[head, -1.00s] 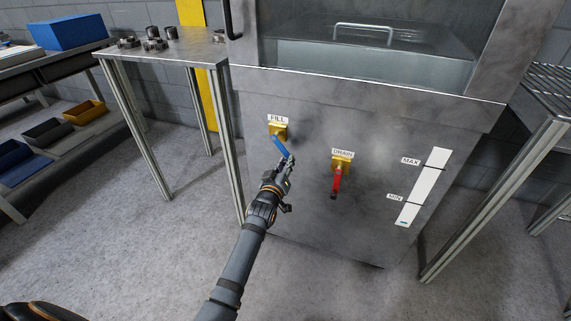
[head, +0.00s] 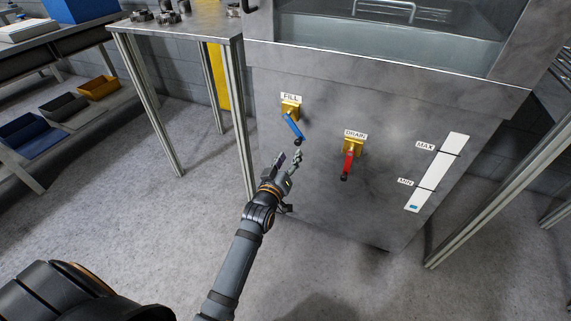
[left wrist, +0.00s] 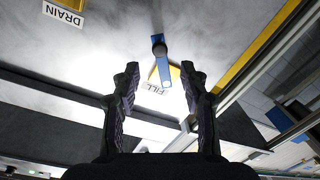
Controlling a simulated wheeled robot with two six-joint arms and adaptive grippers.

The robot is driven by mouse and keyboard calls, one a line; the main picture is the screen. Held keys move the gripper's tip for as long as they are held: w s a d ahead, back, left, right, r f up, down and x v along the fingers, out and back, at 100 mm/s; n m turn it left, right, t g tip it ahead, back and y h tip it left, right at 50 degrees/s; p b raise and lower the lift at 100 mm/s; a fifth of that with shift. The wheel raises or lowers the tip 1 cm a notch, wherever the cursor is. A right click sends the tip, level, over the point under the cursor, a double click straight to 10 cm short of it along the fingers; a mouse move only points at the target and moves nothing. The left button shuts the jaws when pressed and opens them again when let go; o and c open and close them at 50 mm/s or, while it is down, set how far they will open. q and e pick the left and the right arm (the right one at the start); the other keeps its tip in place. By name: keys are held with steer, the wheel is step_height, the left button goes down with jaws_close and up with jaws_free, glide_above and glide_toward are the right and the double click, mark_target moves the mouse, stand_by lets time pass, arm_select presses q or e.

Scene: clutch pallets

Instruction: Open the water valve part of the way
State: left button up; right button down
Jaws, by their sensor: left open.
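The FILL valve has a yellow body (head: 290,109) and a blue lever (head: 293,126) on the front of the grey metal machine. The lever slants down and to the right, ending in a dark tip. My left gripper (head: 289,160) is open and empty, just below the lever tip and apart from it. In the left wrist view the blue lever (left wrist: 161,62) shows beyond and between the open fingers (left wrist: 165,95). My right gripper is not in view.
A level gauge (head: 437,172) marked MAX and MIN, with a small blue patch near its bottom, is right of the valves. A metal table (head: 190,30) stands left of the machine. Coloured bins (head: 98,88) sit on a low shelf at far left. The floor in front is clear.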

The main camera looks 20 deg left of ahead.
arm_select(q)
steer(key=s, duration=0.3)
steer(key=shift+s+r, duration=0.15)
steer(key=shift+s, duration=0.2)
